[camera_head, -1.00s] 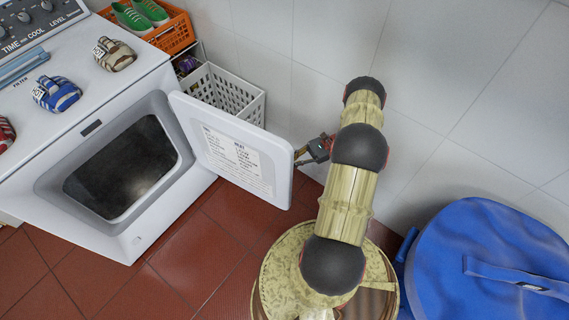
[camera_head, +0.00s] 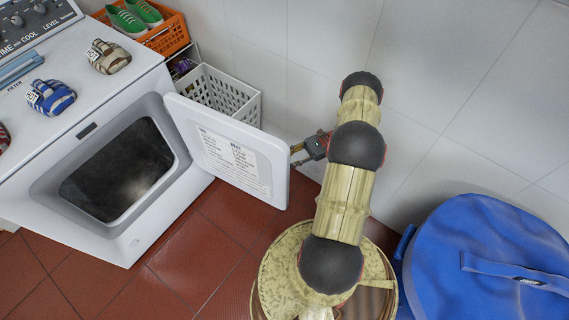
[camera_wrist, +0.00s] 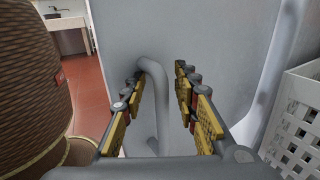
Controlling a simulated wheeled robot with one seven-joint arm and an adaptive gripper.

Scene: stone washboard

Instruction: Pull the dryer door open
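The white dryer (camera_head: 62,222) stands at the left, and its opening shows a dark drum (camera_head: 118,170). Its door (camera_head: 266,150) is swung wide open, with a paper label on the inner face. In the wrist view the door's outer face (camera_wrist: 225,60) fills the middle, with a curved grey handle (camera_wrist: 155,85) on it. My gripper (camera_wrist: 161,76) is open, its fingers on either side of the handle, which lies nearer the left finger; I cannot tell whether they touch. In the head view my gripper (camera_head: 297,154) is at the door's free edge, partly hidden behind the door.
A white basket (camera_head: 225,95) and an orange crate (camera_head: 170,38) with green shoes stand beside the dryer against the tiled wall (camera_head: 330,45). A large blue bag (camera_head: 480,250) is at the lower right. Rolled cloths lie on the dryer top. Red floor is clear below the door.

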